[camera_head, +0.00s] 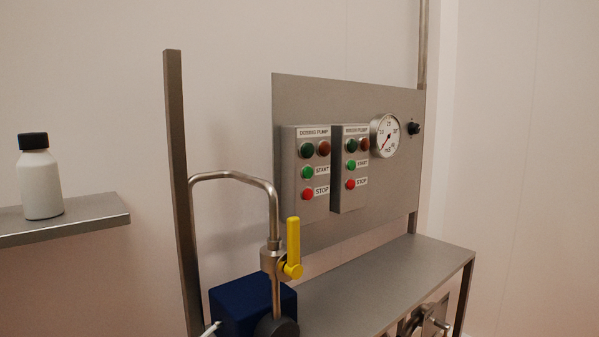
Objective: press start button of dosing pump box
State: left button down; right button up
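The dosing pump box (315,203) is the left one of two grey boxes on the upright metal panel. Its label reads DOSING PUMP. Its green start button (307,172) sits mid-box beside a START label, above a red stop button (307,194). A dark green lamp (306,150) and a dark red lamp (324,148) are at its top. Nothing covers the start button. Neither of my grippers is in view.
A second pump box (349,202) and a round gauge (384,136) are to the right. A bent metal pipe with a yellow valve handle (293,242) stands in front, lower left. A blue block (237,303) is below. A white bottle (40,184) stands on the left shelf (90,218).

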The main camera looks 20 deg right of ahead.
aim_at(308, 172)
jog(key=l+u, duration=0.15)
jog(key=l, duration=0.3)
jog(key=i+l+u, duration=0.1)
jog(key=l, duration=0.4)
jog(key=i+l, duration=0.1)
jog(key=l, duration=1.15)
jog(key=i+u, duration=0.05)
